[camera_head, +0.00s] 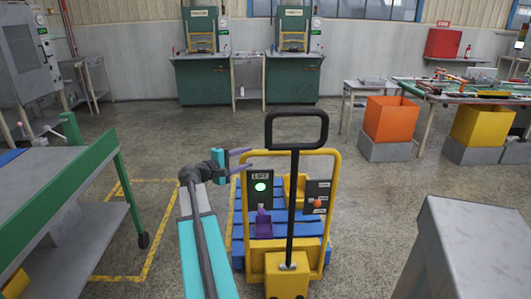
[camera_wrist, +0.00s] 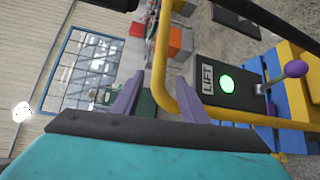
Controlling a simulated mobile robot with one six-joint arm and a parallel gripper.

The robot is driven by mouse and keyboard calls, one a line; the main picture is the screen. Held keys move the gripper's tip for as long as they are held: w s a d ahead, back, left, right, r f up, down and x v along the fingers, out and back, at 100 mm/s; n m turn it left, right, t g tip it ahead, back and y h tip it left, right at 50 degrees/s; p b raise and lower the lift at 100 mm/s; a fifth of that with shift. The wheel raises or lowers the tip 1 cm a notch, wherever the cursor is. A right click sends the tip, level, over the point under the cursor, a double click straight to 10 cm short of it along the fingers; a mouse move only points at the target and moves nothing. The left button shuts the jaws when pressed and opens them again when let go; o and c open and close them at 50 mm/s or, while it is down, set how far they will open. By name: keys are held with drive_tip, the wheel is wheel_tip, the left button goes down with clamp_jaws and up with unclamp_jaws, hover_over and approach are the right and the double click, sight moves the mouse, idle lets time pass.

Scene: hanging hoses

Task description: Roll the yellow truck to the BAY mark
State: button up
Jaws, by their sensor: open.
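The yellow truck (camera_head: 329,222) stands in front of me with a black looped handle (camera_head: 297,114). Its left black panel reads LIFT (camera_head: 261,174) and has a lit green disc; the panel (camera_wrist: 212,103) also shows in the wrist view, beside a lever with a purple knob (camera_wrist: 295,69). A yellow floor outline (camera_head: 152,262) lies left of the truck; I cannot read a BAY label. My gripper (camera_head: 246,160) is open and empty at the truck's upper left frame. In the wrist view the yellow frame bar (camera_wrist: 161,70) appears between the fingers (camera_wrist: 154,96); its depth is unclear.
Blue pallet slats (camera_head: 238,243) show under the truck. A green-framed bench (camera_head: 80,180) on a wheel stands at left, a grey block (camera_head: 465,250) at right front. Orange (camera_head: 390,120) and yellow (camera_head: 480,125) bins stand at back right. Floor behind the truck is clear.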

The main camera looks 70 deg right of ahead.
sight(265, 151)
drive_tip(key=x, duration=1.1)
drive_tip(key=shift+s+d+f+p, duration=0.1)
drive_tip(key=shift+s+d+p, duration=0.1)
drive_tip(key=shift+d+p, duration=0.15)
drive_tip(key=shift+a, duration=0.1)
clamp_jaws()
